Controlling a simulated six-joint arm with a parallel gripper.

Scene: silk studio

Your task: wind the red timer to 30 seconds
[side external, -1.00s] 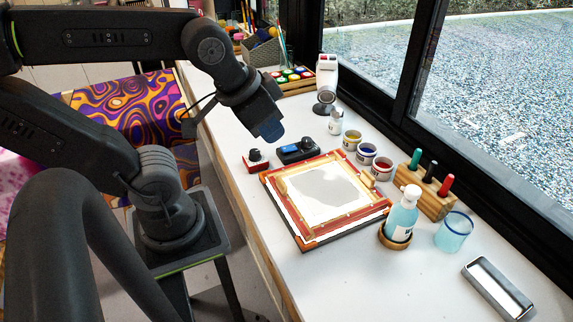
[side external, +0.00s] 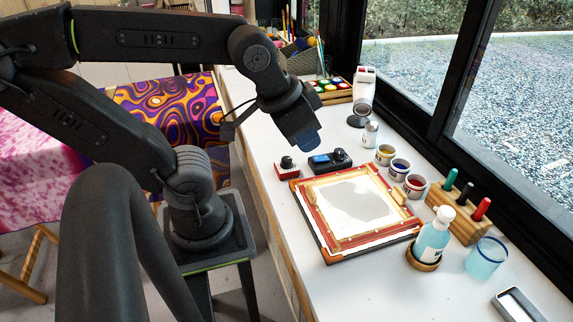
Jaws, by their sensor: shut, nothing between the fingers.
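The red timer (side external: 287,171) is a small red box with a black knob on top. It stands on the white worktop, left of a black device with a blue top (side external: 330,161). My gripper (side external: 308,142) points down and hangs above and slightly right of the timer in the picture, apart from it. Its bluish fingertips look closed with nothing held. The timer's dial marks are too small to read.
A wooden screen frame (side external: 313,222) lies in front of the timer. Paint jars (side external: 385,155), a bottle (side external: 434,236), a blue glass (side external: 486,258) and a wooden rack (side external: 468,230) stand to the right, near the window. Bare worktop (side external: 262,150) lies left of the timer.

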